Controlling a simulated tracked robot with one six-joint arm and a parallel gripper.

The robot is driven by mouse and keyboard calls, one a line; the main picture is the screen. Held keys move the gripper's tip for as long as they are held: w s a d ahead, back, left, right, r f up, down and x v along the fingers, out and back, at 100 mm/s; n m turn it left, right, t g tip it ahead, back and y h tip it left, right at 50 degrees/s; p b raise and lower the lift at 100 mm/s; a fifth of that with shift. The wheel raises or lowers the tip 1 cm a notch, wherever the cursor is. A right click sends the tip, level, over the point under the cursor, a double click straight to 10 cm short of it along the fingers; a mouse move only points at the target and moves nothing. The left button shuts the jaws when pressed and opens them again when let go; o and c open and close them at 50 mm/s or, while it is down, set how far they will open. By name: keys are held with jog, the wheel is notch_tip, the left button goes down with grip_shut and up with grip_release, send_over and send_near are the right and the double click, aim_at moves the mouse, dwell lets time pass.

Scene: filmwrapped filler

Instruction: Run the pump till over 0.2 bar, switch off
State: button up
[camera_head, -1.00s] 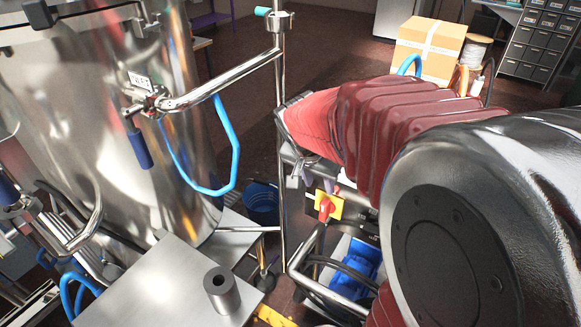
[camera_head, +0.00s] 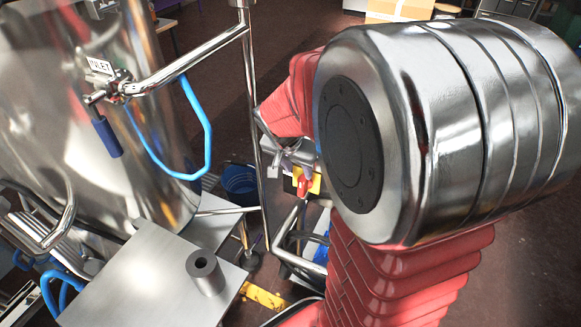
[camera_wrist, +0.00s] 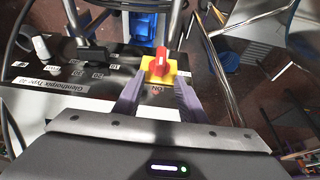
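The pump switch is a red rotary knob (camera_wrist: 162,62) on a yellow plate (camera_wrist: 150,72), set on a dark control box (camera_wrist: 70,85) with white labels. An upside-down "ON" label sits at the plate's near edge in the wrist view. The knob also shows in the head view (camera_head: 304,186). My gripper (camera_wrist: 160,80) is open, with a purple finger on either side of the plate; I cannot tell whether they touch it. In the head view my gripper (camera_head: 290,163) is just above the switch. The blue pump motor (camera_wrist: 143,28) is beyond the box. No pressure gauge can be made out.
A shiny steel tank (camera_head: 70,120) with an INLET label (camera_head: 100,67) stands at left. A steel pipe (camera_head: 190,62) and blue hose (camera_head: 205,130) run from it. A steel table (camera_head: 140,285) is in front, and a vertical pole (camera_head: 252,110) stands close left of my gripper.

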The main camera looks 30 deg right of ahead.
aim_at(302, 180)
jog(key=shift+x, duration=3.85)
jog(key=shift+c, duration=0.7)
jog(key=shift+w, duration=0.1)
grip_shut()
